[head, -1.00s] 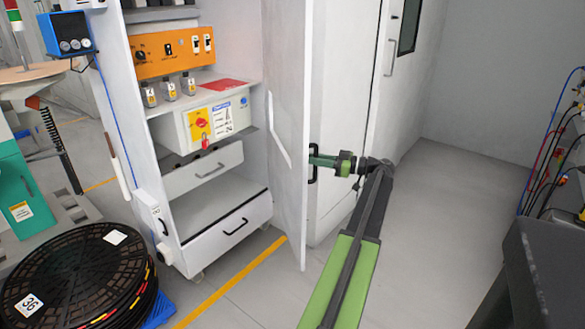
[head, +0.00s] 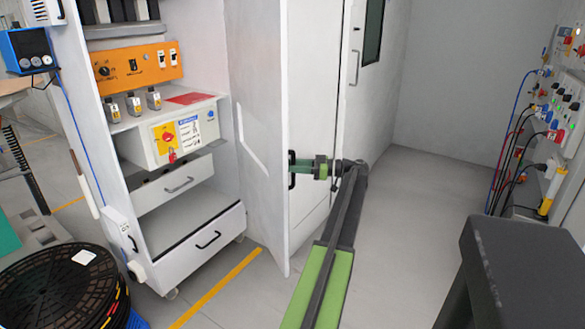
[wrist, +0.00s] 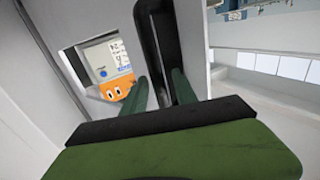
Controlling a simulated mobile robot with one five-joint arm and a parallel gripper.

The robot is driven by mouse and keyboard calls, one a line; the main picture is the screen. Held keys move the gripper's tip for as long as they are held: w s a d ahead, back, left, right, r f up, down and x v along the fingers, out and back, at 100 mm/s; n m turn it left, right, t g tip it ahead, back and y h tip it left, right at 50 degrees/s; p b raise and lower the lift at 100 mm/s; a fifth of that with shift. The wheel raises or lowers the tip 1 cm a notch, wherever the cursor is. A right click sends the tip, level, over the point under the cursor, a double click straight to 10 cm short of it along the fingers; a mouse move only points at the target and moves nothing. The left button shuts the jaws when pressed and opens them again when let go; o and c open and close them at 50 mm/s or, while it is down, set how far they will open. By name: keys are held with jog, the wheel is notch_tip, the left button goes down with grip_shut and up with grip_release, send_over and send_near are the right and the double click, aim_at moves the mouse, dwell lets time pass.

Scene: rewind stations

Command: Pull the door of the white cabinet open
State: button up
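The white cabinet (head: 75,180) stands at left with its front open, showing its shelves and drawers. Its white door (head: 262,120) is swung well out toward me, its inner face with a long pale bar in view. My gripper (head: 298,168) is at the black handle (head: 292,180) on the door's outer side. In the wrist view, the green fingers (wrist: 160,90) lie on either side of the black handle bar (wrist: 150,35) and appear shut on it. The exact contact is partly hidden.
A second white cabinet (head: 315,110) stands just behind the door. A stack of black reels (head: 45,290) lies at front left. A dark table (head: 530,265) stands at front right, near a panel with cables (head: 555,135). Grey floor (head: 410,220) is clear between.

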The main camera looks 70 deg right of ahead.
jog(key=s+d, duration=0.3)
jog(key=s, duration=1.4)
jog(key=shift+d, duration=0.2)
